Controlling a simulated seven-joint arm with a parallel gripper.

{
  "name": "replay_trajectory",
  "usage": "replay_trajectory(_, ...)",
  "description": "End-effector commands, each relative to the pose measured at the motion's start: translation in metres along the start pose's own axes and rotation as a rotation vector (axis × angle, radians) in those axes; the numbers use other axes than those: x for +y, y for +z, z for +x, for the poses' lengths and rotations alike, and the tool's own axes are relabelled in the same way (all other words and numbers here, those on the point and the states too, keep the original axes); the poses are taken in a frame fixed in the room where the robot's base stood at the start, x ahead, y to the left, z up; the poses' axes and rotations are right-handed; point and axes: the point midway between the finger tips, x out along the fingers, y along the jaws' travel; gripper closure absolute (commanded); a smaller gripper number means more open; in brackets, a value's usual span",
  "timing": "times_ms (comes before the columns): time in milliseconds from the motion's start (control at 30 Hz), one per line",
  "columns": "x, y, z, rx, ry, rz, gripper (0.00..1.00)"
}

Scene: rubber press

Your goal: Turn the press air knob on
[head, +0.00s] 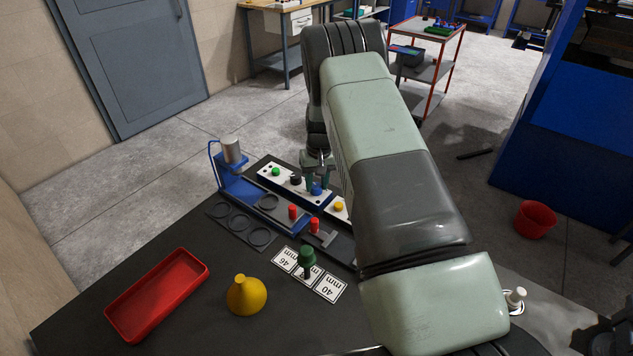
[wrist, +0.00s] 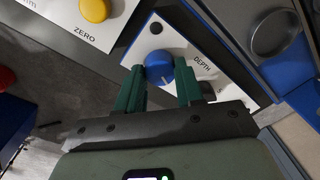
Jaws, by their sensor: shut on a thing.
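A blue round knob (wrist: 159,67) with a white pointer line sits on a white panel (wrist: 151,29); the print beside it reads DEPTH. My gripper (wrist: 159,72) has its two green fingers on either side of this knob and is shut on it. In the head view the blue knob (head: 316,188) is under my gripper (head: 316,178). A green knob (head: 276,171) and a black knob (head: 295,179) stand on the same strip, to the left. No press air label can be read, so I cannot tell which knob bears it.
A yellow knob (head: 338,206) marked ZERO in the wrist view is close by. Red pegs (head: 292,212) and a blue-framed press (head: 233,160) stand near the panel. A red tray (head: 157,293), yellow funnel-like piece (head: 246,296) and green-topped stamp (head: 306,257) are on the dark table.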

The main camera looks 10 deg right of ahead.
Motion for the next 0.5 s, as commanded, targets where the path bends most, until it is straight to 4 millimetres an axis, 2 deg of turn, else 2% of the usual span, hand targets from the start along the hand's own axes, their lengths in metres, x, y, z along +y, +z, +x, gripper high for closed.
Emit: replay_trajectory(500,0.0001,0.0006,-0.0008,0.028,0.000,0.454,0.94)
